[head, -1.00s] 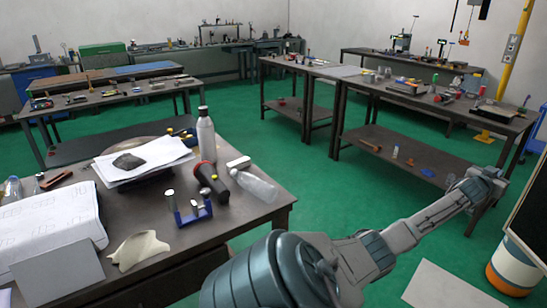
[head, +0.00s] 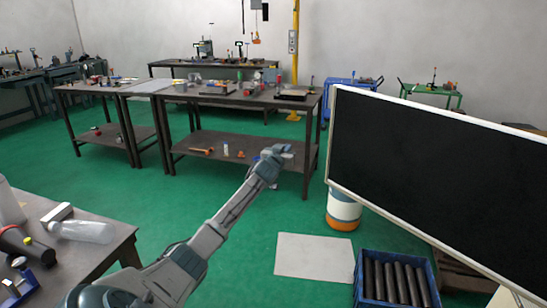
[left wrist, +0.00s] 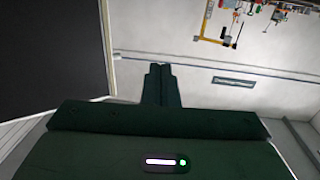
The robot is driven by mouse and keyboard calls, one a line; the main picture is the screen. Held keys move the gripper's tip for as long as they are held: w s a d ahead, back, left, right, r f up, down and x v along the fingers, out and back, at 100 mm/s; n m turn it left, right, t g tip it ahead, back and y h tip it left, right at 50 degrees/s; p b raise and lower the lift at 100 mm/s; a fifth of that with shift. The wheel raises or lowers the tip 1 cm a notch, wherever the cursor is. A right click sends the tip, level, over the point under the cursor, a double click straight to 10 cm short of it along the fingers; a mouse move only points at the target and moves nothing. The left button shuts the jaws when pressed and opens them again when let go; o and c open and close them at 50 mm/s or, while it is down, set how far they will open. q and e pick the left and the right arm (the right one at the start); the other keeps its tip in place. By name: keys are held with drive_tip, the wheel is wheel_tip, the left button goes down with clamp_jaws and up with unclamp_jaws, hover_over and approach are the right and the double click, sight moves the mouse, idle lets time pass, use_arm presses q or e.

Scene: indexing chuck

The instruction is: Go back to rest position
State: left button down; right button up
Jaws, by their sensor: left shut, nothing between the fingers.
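My left arm reaches up from the bottom left of the head view, out over the green floor. My left gripper (head: 284,150) is at its far end, small in the picture, in front of the lower shelf of a dark workbench. In the left wrist view its two dark fingers (left wrist: 160,70) are together with nothing between them. My right gripper is in neither view.
A large black screen (head: 425,150) with a white frame stands at the right. Below it are a blue crate (head: 358,285) of dark bars and an orange-and-white drum (head: 343,211). A workbench (head: 110,235) with a bottle is at lower left. Green floor is open between.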

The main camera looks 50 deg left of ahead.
use_arm(q)
drive_tip(key=s, duration=0.1)
drive_tip(key=s+b, duration=0.1)
drive_tip(key=s, duration=0.3)
drive_tip(key=shift+s+a+r, duration=0.15)
drive_tip(key=shift+a+r, duration=0.05)
drive_tip(key=shift+a, duration=0.05)
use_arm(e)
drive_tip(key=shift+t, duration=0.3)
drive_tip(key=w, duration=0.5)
